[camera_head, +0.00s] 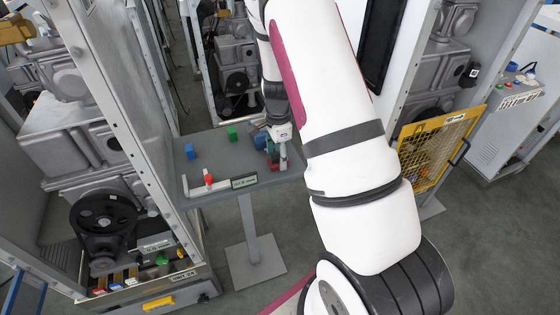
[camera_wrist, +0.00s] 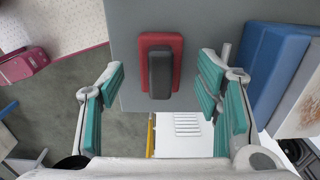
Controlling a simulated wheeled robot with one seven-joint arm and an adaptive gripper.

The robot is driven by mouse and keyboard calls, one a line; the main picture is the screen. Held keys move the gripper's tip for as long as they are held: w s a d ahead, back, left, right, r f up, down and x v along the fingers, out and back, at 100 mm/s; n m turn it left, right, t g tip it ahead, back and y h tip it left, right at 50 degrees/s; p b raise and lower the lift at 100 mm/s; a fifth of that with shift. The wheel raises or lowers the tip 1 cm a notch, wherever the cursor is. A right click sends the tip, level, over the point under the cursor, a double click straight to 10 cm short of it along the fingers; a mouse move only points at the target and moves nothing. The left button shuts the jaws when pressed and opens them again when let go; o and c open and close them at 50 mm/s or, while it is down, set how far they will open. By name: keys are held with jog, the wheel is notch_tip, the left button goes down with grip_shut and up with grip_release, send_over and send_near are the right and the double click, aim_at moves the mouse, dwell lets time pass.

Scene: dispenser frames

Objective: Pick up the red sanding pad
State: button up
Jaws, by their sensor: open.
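The red sanding pad (camera_wrist: 176,57) lies on the grey tabletop near its edge, with a dark grey raised block on top. In the wrist view my gripper (camera_wrist: 162,74) is open, with one teal-padded finger on each side of the pad and visible gaps between. I see no contact with the pad. In the head view my gripper (camera_head: 275,152) is over the right part of the small grey table (camera_head: 225,160). A bit of red shows by the fingers there, mostly hidden by the gripper.
A blue block (camera_wrist: 278,62) sits close to the right finger. On the table are another blue block (camera_head: 190,151), a green block (camera_head: 232,133) and a red-topped item (camera_head: 208,179) by a white strip. Machine frames flank the table; a yellow mesh panel (camera_head: 437,148) stands at right.

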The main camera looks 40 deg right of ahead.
jog(key=shift+f, duration=0.9)
jog(key=c, duration=1.2)
jog(key=shift+r, duration=0.1)
jog(key=shift+c, duration=0.2)
jog(key=shift+w+r, duration=0.1)
jog(key=shift+r, duration=0.6)
notch_tip(320, 180, up, 2)
jog(key=shift+r+b, duration=0.1)
jog(key=shift+b, duration=0.4)
jog(key=s+a, duration=0.4)
jog(key=s, duration=0.3)
jog(key=s+a+r, duration=0.1)
jog(key=s+a, duration=0.2)
jog(key=s, duration=0.4)
jog(key=shift+a+r+b, duration=0.15)
jog(key=shift+a+b, duration=0.15)
jog(key=shift+a, duration=0.05)
jog(key=shift+s, duration=0.1)
